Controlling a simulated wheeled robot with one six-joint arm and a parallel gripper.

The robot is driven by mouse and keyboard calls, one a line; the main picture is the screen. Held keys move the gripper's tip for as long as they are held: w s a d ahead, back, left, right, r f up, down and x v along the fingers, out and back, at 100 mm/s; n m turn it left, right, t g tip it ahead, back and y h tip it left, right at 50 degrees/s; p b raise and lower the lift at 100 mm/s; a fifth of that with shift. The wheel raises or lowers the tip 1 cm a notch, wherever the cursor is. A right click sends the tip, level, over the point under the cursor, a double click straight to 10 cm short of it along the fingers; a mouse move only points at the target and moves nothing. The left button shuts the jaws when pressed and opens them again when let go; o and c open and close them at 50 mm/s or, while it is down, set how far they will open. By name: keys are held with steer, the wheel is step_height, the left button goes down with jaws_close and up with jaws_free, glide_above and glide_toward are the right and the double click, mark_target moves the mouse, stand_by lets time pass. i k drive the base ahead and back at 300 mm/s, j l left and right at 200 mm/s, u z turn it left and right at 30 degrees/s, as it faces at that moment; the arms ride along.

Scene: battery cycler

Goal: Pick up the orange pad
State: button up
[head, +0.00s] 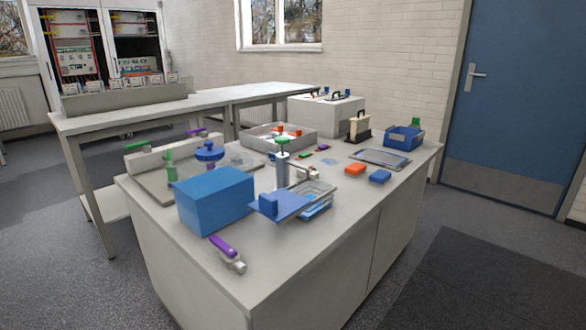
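An orange pad (355,170) lies flat on the grey-white worktop, right of centre. A blue pad (380,177) of similar size lies just to its right and slightly nearer. A small gap seems to separate the two. The top of the orange pad is uncovered. My gripper does not show in this view.
A flat grey tray (379,158) lies behind the pads, with a blue bin (404,138) beyond it. A stand with a green knob (282,141) and a blue plate (280,205) are to the left. A large blue box (215,201) stands further left. The worktop's right front is clear.

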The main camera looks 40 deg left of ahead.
mark_target(354, 170)
steer(key=i+u, duration=0.25)
steer(key=u, duration=0.2)
steer(key=i+l+u, duration=0.2)
steer(key=u, duration=0.2)
steer(key=i+l+u, duration=0.2)
steer(key=u, duration=0.25)
steer(key=i+l+u, duration=0.15)
steer(key=l+u, duration=0.15)
steer(key=u, duration=0.15)
